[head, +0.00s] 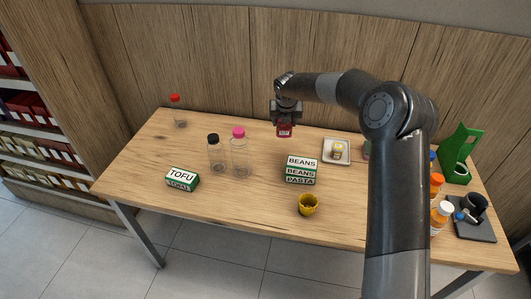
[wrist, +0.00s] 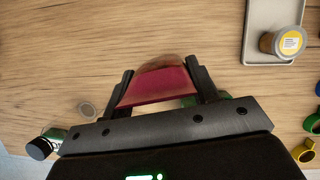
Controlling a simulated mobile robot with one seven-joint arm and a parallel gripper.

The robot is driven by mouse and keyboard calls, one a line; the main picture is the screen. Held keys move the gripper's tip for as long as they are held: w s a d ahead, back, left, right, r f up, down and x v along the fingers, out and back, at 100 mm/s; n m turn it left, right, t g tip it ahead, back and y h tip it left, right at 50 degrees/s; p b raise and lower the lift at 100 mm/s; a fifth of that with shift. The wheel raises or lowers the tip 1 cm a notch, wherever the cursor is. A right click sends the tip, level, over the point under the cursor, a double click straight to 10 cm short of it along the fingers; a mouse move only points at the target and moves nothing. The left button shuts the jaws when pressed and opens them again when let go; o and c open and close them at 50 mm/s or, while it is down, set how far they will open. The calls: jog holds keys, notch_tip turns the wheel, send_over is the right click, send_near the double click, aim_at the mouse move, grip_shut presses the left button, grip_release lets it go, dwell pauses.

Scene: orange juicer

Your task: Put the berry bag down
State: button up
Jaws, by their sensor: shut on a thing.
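The berry bag (head: 284,130) is a small dark red packet hanging below my gripper (head: 285,117) in the head view. My gripper is shut on it, above the back middle of the table. In the wrist view the berry bag (wrist: 160,84) shows as a red-pink packet held between the two dark fingers of my gripper (wrist: 160,92). The wooden table top (head: 215,205) lies beneath. I cannot tell exactly how high the bag is above the wood.
A tray (head: 336,150) with a jar is to the right. Clear bottles (head: 240,155) stand to the left, past them a tofu box (head: 182,179). The table's back left is mostly clear.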

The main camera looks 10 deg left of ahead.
jog(key=s+d+m+g+h, duration=0.2)
jog(key=s+d+m+h, duration=0.1)
jog(key=s+m, duration=0.75)
jog(key=s+d+m+g+h, duration=0.2)
jog(key=s+d+m, duration=0.1)
jog(key=s+m, duration=0.75)
jog(key=shift+n+g, duration=0.3)
jog(key=shift+n, duration=0.1)
jog(key=shift+s+a+f, duration=0.25)
jog(key=shift+a+f, duration=1.5)
jog(key=shift+a, duration=0.15)
jog(key=shift+s+a+f, duration=0.3)
jog(key=shift+a+f, duration=1.5)
jog(key=shift+a, duration=0.15)
jog(key=shift+s+a+f, duration=0.25)
jog(key=shift+a+f, duration=1.5)
jog(key=shift+a, duration=0.15)
jog(key=o, duration=1)
jog(key=shift+f, duration=0.1)
jog(key=v, duration=1.2)
